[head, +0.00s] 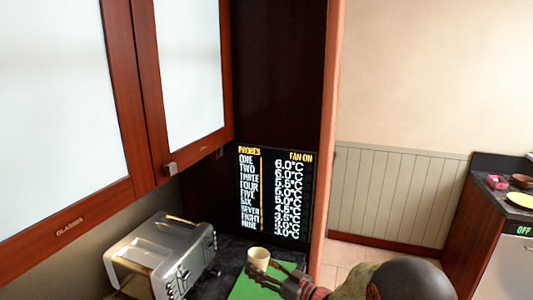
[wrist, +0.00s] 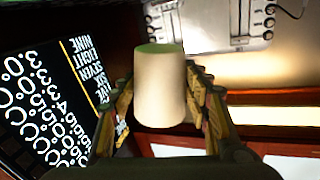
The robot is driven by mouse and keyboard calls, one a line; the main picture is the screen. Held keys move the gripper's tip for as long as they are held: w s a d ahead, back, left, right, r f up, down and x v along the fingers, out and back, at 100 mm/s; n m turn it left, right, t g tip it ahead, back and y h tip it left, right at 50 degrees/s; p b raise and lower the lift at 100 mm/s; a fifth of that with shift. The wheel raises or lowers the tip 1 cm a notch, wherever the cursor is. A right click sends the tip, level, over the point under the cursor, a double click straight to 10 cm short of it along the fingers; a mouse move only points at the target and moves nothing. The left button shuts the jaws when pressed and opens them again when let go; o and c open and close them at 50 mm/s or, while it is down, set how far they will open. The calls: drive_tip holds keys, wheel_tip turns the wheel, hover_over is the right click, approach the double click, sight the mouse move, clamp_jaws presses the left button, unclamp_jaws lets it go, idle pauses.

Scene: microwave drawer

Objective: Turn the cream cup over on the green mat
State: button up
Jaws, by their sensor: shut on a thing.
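The cream cup (head: 258,256) is in the head view, above or at the far part of the green mat (head: 243,289). It looks upright, with its wider open end up. My gripper (head: 266,272) reaches it from the front right and is shut on it. In the wrist view, which is upside down, the cup (wrist: 160,92) sits between the two fingers of my gripper (wrist: 160,100). Its narrower end shows a green-tinted face, apparently the underside, so the cup seems lifted. My arm hides part of the mat.
A silver toaster (head: 160,255) stands left of the mat on the dark counter. A black display panel (head: 273,195) stands behind the cup. Wall cabinets (head: 120,90) hang above at the left. Another counter at the far right holds a yellow plate (head: 520,200).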

drive_tip(key=shift+f+n+b, duration=0.15)
drive_tip(key=shift+n+b, duration=0.5)
drive_tip(key=shift+n, duration=0.15)
drive_tip(key=shift+r, duration=0.2)
drive_tip(key=n+b, duration=0.2)
drive_tip(key=b, duration=0.1)
drive_tip(key=shift+f+n, duration=0.3)
drive_tip(key=n+b, duration=0.2)
drive_tip(key=b, duration=0.2)
drive_tip(key=shift+n, duration=0.3)
drive_tip(key=shift+r+n+b, duration=0.25)
drive_tip(key=shift+n+b, duration=0.05)
drive_tip(key=shift+n, duration=0.2)
